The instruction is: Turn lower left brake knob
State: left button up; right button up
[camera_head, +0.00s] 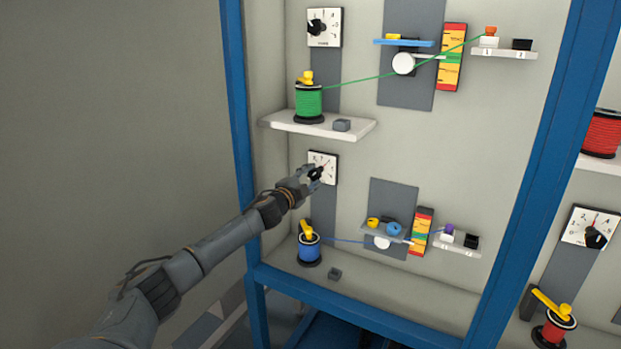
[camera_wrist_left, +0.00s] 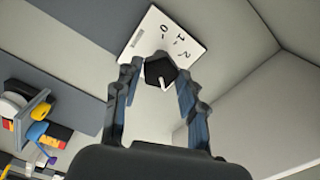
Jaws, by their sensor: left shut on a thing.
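The lower left brake knob is a black knob on a white dial plate (camera_head: 328,161), mounted on the grey panel above the blue spool (camera_head: 308,248). In the left wrist view the black knob (camera_wrist_left: 160,70) with its white pointer sits between the fingers, in front of the dial plate (camera_wrist_left: 182,38) with its printed numbers. My left gripper (camera_head: 316,174) is at the dial, shut on the knob; it also shows in the left wrist view (camera_wrist_left: 160,80). The gripper hides part of the knob in the head view. My right gripper is not in view.
A white shelf (camera_head: 345,131) with a green spool (camera_head: 308,101) juts out above the dial. Another brake dial (camera_head: 324,27) is higher up. Right of my gripper are a colored gauge (camera_head: 420,232) and pulleys. A blue frame post (camera_head: 238,110) stands beside my arm.

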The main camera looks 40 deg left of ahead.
pick_arm(q)
jog(key=o, duration=0.8)
jog(key=shift+a+r, duration=0.15)
jog(key=shift+r, duration=0.05)
jog(key=shift+o, duration=1.4)
jog(key=shift+f, duration=0.1)
jog(key=shift+w+f, duration=0.15)
jog(key=shift+s+f, duration=0.1)
jog(key=shift+s, duration=0.55)
jog(key=s+d, duration=0.2)
jog(key=s, duration=0.8)
jog(key=shift+s, duration=0.3)
